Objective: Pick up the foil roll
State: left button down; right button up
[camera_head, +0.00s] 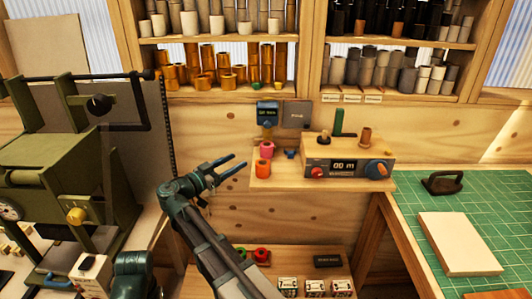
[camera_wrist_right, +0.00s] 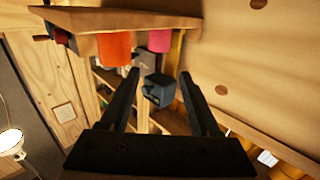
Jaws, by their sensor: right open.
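An orange roll (camera_head: 263,168) stands at the left front of a small wooden wall shelf (camera_head: 285,184). A pink roll (camera_head: 267,150) stands just behind it. My right gripper (camera_head: 241,162) is open and empty, just left of the rolls and apart from them. In the right wrist view, which looks upside down, the orange roll (camera_wrist_right: 114,48) and pink roll (camera_wrist_right: 160,40) show at the top, outside the open fingers (camera_wrist_right: 160,75). Several gold rolls (camera_head: 203,60) stand on the wall rack. Which roll is the foil one I cannot tell.
A control box with a display (camera_head: 347,169) fills the shelf's right side. A blue device (camera_head: 267,113) hangs above on the wall. A green machine (camera_head: 60,160) stands left. A green cutting mat (camera_head: 480,225) with a pale board (camera_head: 459,243) lies right.

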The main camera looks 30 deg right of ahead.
aim_at(262, 147)
jog(key=x, duration=0.8)
jog(key=shift+w+d, duration=0.15)
jog(key=shift+d, duration=0.15)
jog(key=shift+d, duration=0.1)
jog(key=x, duration=0.5)
jog(key=shift+c, duration=0.3)
grip_shut()
